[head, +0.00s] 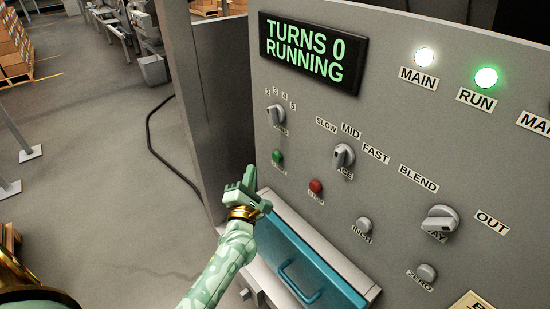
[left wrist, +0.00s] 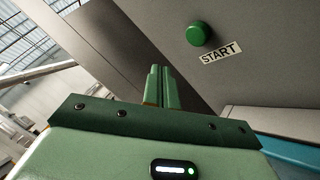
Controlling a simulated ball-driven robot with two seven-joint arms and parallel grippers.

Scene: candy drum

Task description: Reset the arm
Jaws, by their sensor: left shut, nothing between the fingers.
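My left gripper (head: 249,178) is shut and empty, just left of the green START button (head: 277,156) on the grey control panel (head: 385,105). The gripper's fingers (left wrist: 159,86) also show closed together in the left wrist view, with the START button (left wrist: 199,34) up and to the right, apart from them. The display (head: 312,52) reads "TURNS 0 RUNNING". The RUN lamp (head: 486,77) glows green and the MAIN lamp (head: 425,56) glows white. My right gripper is not in view.
A red stop button (head: 316,186), several knobs such as the speed knob (head: 343,156), and the INCH button (head: 364,225) stick out from the panel. A blue drawer front with a handle (head: 301,283) lies below. Open floor (head: 90,190) with a black cable is at left.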

